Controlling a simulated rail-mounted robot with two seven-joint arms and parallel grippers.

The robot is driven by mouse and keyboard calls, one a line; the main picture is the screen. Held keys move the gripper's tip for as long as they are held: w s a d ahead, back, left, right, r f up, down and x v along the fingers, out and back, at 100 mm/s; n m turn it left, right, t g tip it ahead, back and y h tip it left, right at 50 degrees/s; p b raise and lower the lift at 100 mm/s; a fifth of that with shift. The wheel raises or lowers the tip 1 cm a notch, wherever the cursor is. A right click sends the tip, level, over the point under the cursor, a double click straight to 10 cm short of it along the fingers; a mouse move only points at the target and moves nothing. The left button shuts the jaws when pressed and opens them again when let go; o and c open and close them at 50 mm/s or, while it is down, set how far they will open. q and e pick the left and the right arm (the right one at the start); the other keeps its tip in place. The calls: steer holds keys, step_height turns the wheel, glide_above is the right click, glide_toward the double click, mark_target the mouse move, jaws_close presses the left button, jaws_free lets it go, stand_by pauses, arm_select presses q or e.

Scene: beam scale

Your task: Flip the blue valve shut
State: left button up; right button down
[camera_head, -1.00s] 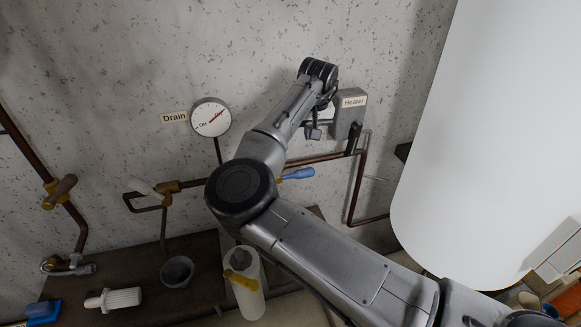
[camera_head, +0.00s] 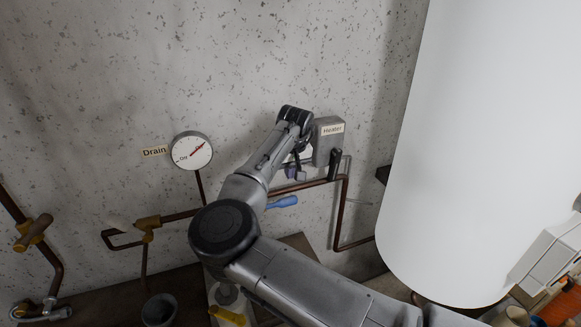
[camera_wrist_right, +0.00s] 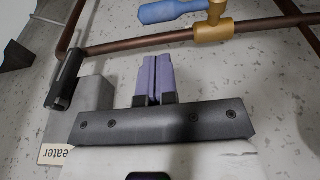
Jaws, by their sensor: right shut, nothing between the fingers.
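The blue valve handle (camera_head: 282,202) sits at the pipe on the wall, below the heater box. In the right wrist view the blue handle (camera_wrist_right: 170,11) lies roughly along the copper pipe, joined to a brass valve body (camera_wrist_right: 213,31). In the head view my own arm hides the brass body. My right gripper (camera_head: 291,173) is shut and empty, just above the pipe and handle, left of the heater box. Its purple fingers (camera_wrist_right: 153,75) are together in the right wrist view, apart from the valve. My left gripper is not in view.
The grey heater box (camera_head: 322,155) with its black lever (camera_head: 335,163) is close beside my right gripper. A dial (camera_head: 191,150) marked Drain is on the wall at left. A large white tank (camera_head: 470,150) fills the right. A bare-wall gap lies between pipe and tank.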

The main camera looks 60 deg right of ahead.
mark_target(287, 198)
steer(key=f, duration=0.3)
steer(key=w+d+f+p, duration=0.1)
steer(key=f, duration=0.2)
steer(key=f+p, duration=0.1)
steer(key=f, duration=0.3)
steer(key=shift+w+d, duration=0.15)
steer(key=shift+w, duration=0.1)
